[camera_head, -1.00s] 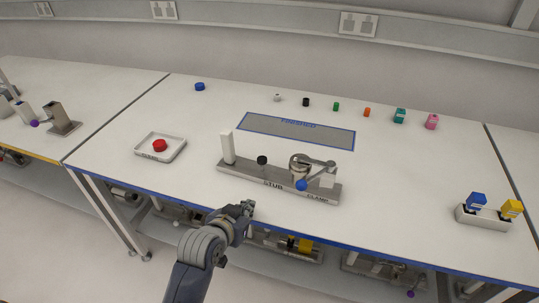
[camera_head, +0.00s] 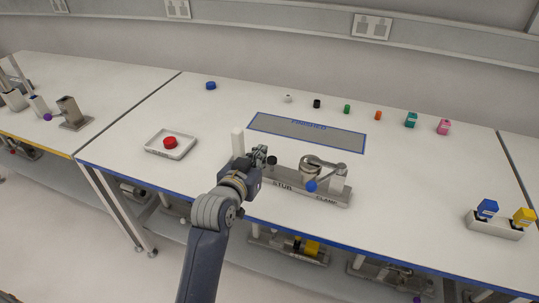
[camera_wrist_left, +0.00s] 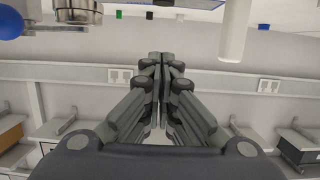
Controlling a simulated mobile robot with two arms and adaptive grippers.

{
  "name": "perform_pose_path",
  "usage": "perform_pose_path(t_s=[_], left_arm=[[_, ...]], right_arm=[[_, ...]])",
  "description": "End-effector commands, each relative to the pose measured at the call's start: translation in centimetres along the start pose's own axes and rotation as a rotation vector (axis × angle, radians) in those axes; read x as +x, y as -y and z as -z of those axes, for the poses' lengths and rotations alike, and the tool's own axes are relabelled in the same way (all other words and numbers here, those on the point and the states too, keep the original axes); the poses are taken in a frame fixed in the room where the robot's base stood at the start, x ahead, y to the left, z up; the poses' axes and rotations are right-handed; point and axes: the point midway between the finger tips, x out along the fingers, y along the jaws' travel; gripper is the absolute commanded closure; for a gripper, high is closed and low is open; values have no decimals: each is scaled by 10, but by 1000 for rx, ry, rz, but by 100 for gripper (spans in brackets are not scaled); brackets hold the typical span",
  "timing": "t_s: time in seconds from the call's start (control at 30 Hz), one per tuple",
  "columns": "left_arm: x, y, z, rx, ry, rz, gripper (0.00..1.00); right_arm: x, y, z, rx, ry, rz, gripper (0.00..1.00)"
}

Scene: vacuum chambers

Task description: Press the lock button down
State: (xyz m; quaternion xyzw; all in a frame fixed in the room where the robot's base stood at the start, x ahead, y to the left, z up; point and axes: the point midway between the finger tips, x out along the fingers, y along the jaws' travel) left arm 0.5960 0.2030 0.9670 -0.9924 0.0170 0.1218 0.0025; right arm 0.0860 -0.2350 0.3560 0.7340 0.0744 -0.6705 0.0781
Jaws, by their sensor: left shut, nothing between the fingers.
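The grey stub clamp fixture (camera_head: 340,200) lies near the table's front edge. It carries a white post (camera_head: 238,142) at its left end, a small black knob (camera_head: 272,160), and a round metal clamp (camera_head: 313,166) with a blue-tipped lever (camera_head: 310,186). No part is labelled as the lock button. My left gripper (camera_head: 262,154) is shut and empty, between the post and the black knob in the head view; I cannot tell whether it touches either. In the left wrist view, the shut fingers (camera_wrist_left: 161,62) show, with the white post (camera_wrist_left: 235,30) at upper right. My right gripper is not in view.
A white tray (camera_head: 153,148) with a red round piece (camera_head: 169,142) stands to the left. The grey finished mat (camera_head: 340,141) lies behind the fixture. Several small coloured pieces line the back. A holder (camera_head: 492,228) with blue and yellow pieces stands at right.

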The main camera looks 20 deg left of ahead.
Motion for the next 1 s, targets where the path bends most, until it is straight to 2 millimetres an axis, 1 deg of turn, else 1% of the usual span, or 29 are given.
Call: perform_pose_path(t_s=[0.03,0.2,0.47,0.5,0.6,0.7,0.83,1.0], left_arm=[[9,0,1,-1,1,-1,100],[38,0,1,-1,0,0,100],[78,0,1,0,0,0,100],[81,0,-4,0,5,0,100],[83,0,-22,-2,5,0,100],[86,0,-31,0,2,1,100],[87,0,-38,-1,1,1,100],[88,0,-39,-1,0,1,100]], right_arm=[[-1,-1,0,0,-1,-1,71],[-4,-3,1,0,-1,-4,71],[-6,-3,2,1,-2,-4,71],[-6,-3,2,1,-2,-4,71],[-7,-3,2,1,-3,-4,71],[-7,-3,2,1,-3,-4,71],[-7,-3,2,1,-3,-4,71],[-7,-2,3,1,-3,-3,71]])
